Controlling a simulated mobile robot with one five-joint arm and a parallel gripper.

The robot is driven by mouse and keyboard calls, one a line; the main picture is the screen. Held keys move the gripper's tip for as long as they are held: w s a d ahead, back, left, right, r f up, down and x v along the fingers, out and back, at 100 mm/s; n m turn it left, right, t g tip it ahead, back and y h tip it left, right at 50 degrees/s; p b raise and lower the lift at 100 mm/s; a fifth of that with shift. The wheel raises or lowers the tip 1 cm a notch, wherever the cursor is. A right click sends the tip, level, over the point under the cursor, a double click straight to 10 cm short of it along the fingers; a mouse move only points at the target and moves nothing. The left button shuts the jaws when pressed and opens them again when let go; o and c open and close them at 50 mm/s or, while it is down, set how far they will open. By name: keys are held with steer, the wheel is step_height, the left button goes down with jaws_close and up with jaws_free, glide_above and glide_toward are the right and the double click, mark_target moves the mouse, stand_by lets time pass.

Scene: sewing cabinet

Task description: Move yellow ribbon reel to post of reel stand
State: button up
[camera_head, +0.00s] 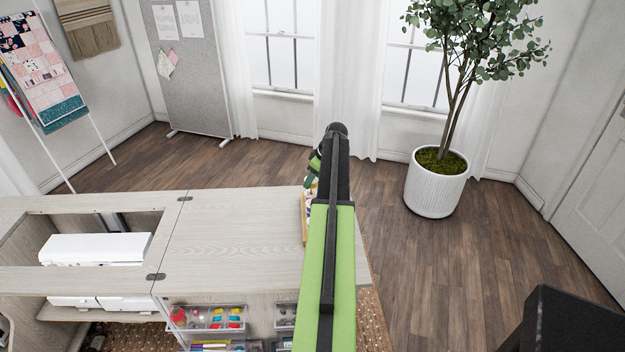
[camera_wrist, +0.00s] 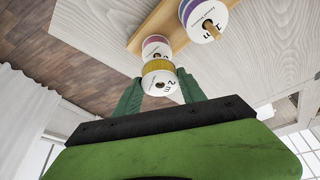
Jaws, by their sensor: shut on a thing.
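The yellow ribbon reel (camera_wrist: 159,67), yellow between white flanges, is between the green fingertips of my gripper (camera_wrist: 160,90) in the wrist view. The gripper is shut on it. The reel stand (camera_wrist: 152,30) is a light wooden base just beyond the held reel. A purple-banded reel (camera_wrist: 190,10) sits on a wooden post (camera_wrist: 209,24) of the stand. Another pale reel (camera_wrist: 155,44) shows right behind the yellow one. I cannot tell whether the yellow reel touches it or a post. In the head view my arm hides most of the stand.
The cabinet top (camera_head: 235,235) is clear left of my arm. A white machine (camera_head: 95,249) sits in the cabinet's opening. Drawers of sewing items (camera_head: 210,318) are below. A potted plant (camera_head: 436,185) stands on the floor at right.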

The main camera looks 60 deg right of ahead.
steer(key=o, duration=1.4)
steer(key=shift+r, duration=0.1)
steer(key=p+v, duration=1.6)
steer(key=v, duration=0.1)
steer(key=shift+r, duration=0.15)
